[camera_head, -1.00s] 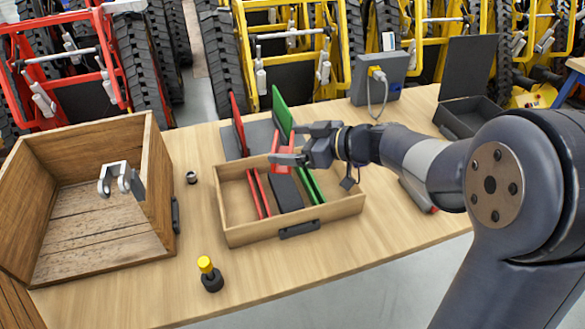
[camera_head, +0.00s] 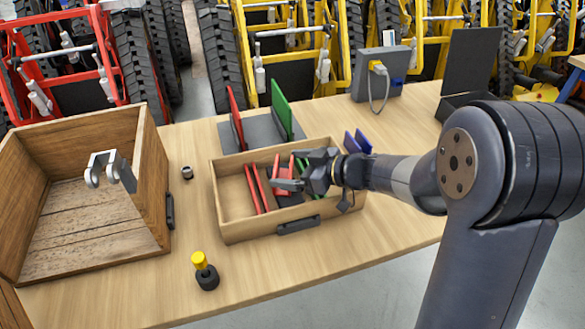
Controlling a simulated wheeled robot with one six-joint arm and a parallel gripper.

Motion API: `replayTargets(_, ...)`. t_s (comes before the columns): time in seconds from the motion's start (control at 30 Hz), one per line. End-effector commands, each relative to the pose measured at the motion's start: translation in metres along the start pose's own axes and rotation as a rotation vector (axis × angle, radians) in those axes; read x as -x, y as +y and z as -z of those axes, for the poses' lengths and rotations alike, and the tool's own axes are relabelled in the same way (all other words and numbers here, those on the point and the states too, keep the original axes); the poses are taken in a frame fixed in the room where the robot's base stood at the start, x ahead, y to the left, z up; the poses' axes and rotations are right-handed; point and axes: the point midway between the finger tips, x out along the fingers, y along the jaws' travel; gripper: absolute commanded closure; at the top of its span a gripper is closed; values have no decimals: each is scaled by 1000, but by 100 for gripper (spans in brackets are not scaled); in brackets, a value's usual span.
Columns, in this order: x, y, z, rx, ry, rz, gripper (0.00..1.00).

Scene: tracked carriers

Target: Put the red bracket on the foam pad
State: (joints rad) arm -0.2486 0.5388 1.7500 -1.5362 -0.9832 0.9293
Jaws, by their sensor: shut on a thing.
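My gripper (camera_head: 287,178) is shut on the red bracket (camera_head: 284,163), low over or inside the shallow wooden tray (camera_head: 235,232). The fingers cover part of the bracket, so I cannot tell whether it touches anything below. A dark grey strip (camera_head: 264,186) lies in the tray beside red strips (camera_head: 253,189); it may be the foam pad. A flat grey slab (camera_head: 262,130) behind the tray, with a red plate (camera_head: 236,118) and a green plate (camera_head: 281,108) upright at it, may be the pad instead. I cannot tell which.
A large open wooden crate (camera_head: 153,190) holding a grey metal clevis (camera_head: 105,168) stands left. A yellow-topped black knob (camera_head: 206,275) and a small dark ring (camera_head: 187,172) lie on the table. Blue plates (camera_head: 357,142) stand right of the tray. A grey box (camera_head: 380,73) stands behind.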

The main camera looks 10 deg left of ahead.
Motion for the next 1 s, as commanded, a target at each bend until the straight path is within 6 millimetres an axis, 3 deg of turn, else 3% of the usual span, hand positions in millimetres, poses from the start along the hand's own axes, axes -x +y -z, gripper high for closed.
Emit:
replayTargets(0.17, -1, 0, -2, -1, 1, 0, 42)
replayTargets(0.2, -1, 0, -2, -1, 0, 0, 7)
replayTargets(0.3, -1, 0, -2, 0, 0, 0, 0)
replayTargets(0.63, 6, 1, 1, 0, 0, -2, 0)
replayTargets(1.0, 80, 2, 3, 0, 1, -6, 0)
